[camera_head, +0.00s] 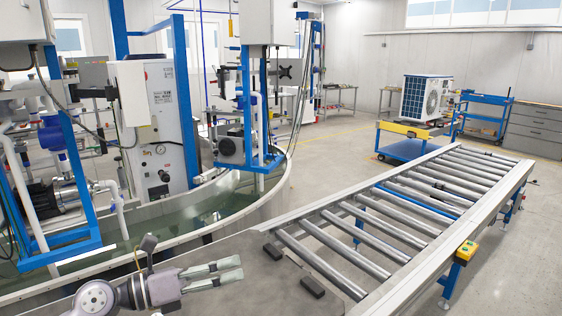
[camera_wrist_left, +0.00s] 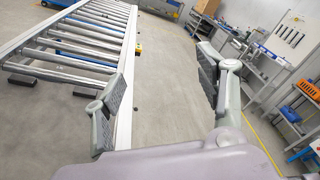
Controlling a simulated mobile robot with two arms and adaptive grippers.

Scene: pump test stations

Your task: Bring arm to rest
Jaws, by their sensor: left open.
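My left gripper (camera_head: 243,274) shows at the bottom of the head view, at the end of my arm coming in from the lower left. Its fingers point right, over the grey surface in front of the roller conveyor's near end. In the left wrist view the two fingers (camera_wrist_left: 160,100) stand wide apart with nothing between them, and bare floor shows in the gap. The gripper touches no object that I can see. My right gripper is in neither view.
A roller conveyor (camera_head: 432,260) runs from the lower middle to the back right. Two dark blocks (camera_head: 312,287) lie at its near end. A curved water tank (camera_head: 215,232) with pump stations stands at left. A blue cart (camera_head: 410,149) stands behind. Floor right of the conveyor is clear.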

